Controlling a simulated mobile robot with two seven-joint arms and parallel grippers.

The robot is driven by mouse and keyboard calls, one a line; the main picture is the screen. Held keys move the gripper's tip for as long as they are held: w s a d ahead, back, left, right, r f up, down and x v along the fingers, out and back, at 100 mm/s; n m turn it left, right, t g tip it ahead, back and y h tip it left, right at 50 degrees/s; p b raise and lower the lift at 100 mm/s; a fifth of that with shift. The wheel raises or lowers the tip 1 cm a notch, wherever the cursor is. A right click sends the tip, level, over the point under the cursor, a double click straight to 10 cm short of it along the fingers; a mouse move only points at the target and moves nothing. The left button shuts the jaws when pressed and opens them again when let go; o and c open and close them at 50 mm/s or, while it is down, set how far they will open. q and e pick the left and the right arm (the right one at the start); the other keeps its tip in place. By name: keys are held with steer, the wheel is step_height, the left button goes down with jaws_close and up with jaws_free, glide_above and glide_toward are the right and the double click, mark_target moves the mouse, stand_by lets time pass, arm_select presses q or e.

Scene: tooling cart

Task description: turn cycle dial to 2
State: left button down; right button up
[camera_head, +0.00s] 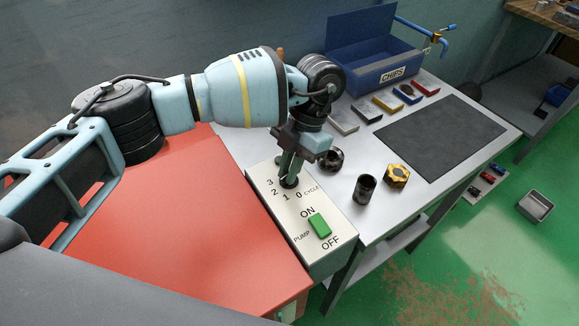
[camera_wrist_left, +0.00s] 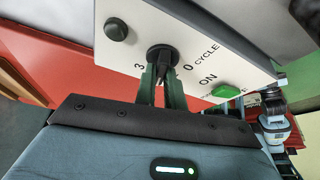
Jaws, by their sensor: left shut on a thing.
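The cycle dial (camera_head: 289,182) is a small black knob on a white control box (camera_head: 318,246) with the marks 3, 2, 1, 0 and CYCLE printed near it. It also shows in the left wrist view (camera_wrist_left: 161,52). My left gripper (camera_head: 287,174) comes down from above with its green fingers shut on the dial. In the left wrist view the fingers (camera_wrist_left: 162,78) cover the dial's near side and the marks between 3 and 0. I cannot tell which mark the dial points at. My right gripper is not in view.
A green pump switch (camera_head: 320,225) sits on the same box between ON and OFF. Black round parts (camera_head: 365,189) and a yellow-and-black part (camera_head: 396,176) stand right of the box. A blue CHIPS bin (camera_head: 372,60) and a dark mat (camera_head: 440,132) lie farther back.

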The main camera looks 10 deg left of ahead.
arm_select(q)
steer(key=shift+m, duration=0.4)
steer(key=c, duration=1.5)
jaws_free()
steer(key=shift+r, duration=0.1)
steer(key=shift+b+v, duration=0.55)
steer(key=shift+v, duration=3.3)
steer(key=shift+s, duration=0.1)
